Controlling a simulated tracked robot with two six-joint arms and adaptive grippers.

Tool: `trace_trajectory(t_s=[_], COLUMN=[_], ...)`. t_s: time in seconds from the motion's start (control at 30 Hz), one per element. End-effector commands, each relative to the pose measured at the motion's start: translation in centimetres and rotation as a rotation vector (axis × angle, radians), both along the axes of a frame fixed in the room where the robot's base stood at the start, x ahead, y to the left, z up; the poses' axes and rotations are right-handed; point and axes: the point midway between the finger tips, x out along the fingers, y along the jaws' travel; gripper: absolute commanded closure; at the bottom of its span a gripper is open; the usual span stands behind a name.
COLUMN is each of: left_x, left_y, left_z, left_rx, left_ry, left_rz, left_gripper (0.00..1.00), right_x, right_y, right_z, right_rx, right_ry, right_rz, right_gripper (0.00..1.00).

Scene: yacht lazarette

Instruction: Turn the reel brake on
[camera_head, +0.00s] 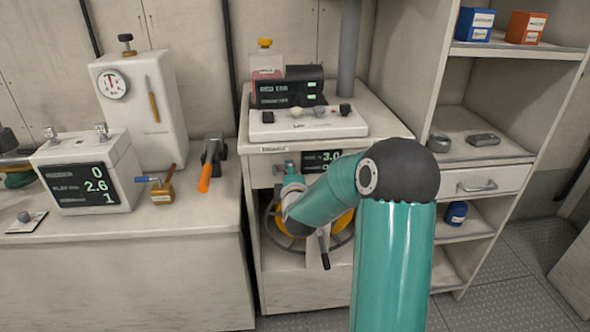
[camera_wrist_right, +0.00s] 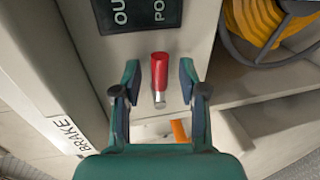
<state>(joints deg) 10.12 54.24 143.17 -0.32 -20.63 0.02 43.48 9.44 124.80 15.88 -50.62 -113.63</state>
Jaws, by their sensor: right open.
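The reel brake lever (camera_wrist_right: 160,72) shows in the right wrist view as a red grip on a short metal stem, below a dark display. A BRAKE label (camera_wrist_right: 70,136) is on the panel at lower left. My right gripper (camera_wrist_right: 159,80) is open, its fingers on either side of the red grip, with visible gaps on both sides. In the head view my right gripper (camera_head: 291,179) is at the front of the middle cabinet; the red grip cannot be made out there. The reel (camera_head: 277,224), wound with yellow-orange line, is partly behind my arm. My left gripper is out of view.
A display (camera_head: 320,160) reading 3.0 is on the cabinet front beside my forearm. A dark crank handle (camera_head: 324,251) hangs below my arm. The left counter (camera_head: 205,205) holds an orange-handled tool (camera_head: 207,172). Shelves with a drawer (camera_head: 485,183) stand at right.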

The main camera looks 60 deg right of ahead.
Motion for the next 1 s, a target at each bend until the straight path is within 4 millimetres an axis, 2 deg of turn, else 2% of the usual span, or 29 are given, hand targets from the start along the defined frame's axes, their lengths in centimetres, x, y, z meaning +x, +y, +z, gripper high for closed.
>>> trace_trajectory(t_s=[0.23,0.63,1.0], left_x=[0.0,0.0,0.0], left_y=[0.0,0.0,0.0], left_z=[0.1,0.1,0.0], left_rx=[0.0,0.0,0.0], left_ry=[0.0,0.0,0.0], left_rz=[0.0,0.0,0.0], left_gripper=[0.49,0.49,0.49], right_x=[-0.5,-3.7,-4.1], right_y=[0.8,5.4,6.0], right_z=[0.3,1.3,1.4], right_rx=[-0.001,0.0,0.0], right_ry=[-0.002,-0.002,-0.001], right_rz=[0.0,0.0,-0.001], right_gripper=[0.58,0.58,0.58])
